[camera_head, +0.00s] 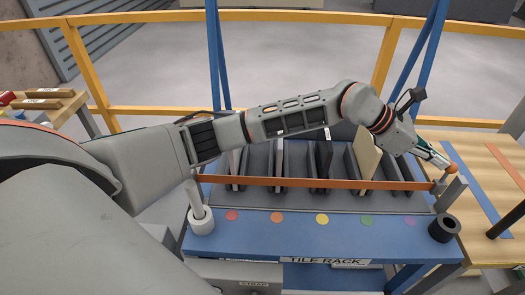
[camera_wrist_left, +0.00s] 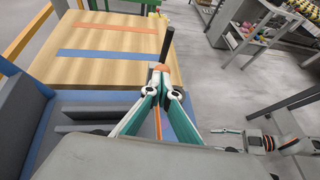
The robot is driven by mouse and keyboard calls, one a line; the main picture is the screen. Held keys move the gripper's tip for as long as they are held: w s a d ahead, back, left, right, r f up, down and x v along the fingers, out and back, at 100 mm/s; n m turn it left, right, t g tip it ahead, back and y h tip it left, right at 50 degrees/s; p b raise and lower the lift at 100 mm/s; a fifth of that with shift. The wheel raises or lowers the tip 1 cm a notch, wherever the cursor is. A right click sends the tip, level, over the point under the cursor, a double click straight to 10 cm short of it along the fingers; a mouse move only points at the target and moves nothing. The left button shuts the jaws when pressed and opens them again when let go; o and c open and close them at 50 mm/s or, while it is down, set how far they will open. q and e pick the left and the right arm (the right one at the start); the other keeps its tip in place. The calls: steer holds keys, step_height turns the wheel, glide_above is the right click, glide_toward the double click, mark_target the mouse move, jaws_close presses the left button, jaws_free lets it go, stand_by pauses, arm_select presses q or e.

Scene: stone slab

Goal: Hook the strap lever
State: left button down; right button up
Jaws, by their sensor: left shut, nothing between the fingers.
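An orange strap (camera_head: 310,184) runs across the front of the tile rack (camera_head: 260,243); part of it shows between my left fingers in the left wrist view (camera_wrist_left: 157,124). At its right end is a grey post (camera_head: 452,192), with an orange knob (camera_head: 449,152) above it. My left gripper (camera_head: 443,162) is shut and empty, its fingertips right at the knob. In the left wrist view the knob (camera_wrist_left: 163,68) shows just beyond the fingertips (camera_wrist_left: 166,77); I cannot tell whether they touch. My right gripper (camera_wrist_left: 226,138) shows small at the right there; its opening is unclear.
A beige slab (camera_head: 367,152) and dark dividers stand in the rack behind the strap. A black ring (camera_head: 444,228) and a white collar (camera_head: 202,221) sit at the rack's front corners. A wooden table (camera_head: 481,165) adjoins at the right, with a black post (camera_wrist_left: 167,43).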

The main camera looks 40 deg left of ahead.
arm_select(q)
steer(key=shift+w+d, duration=0.35)
steer(key=shift+d, duration=0.2)
steer(key=shift+w+d, duration=0.3)
steer(key=shift+d, duration=0.2)
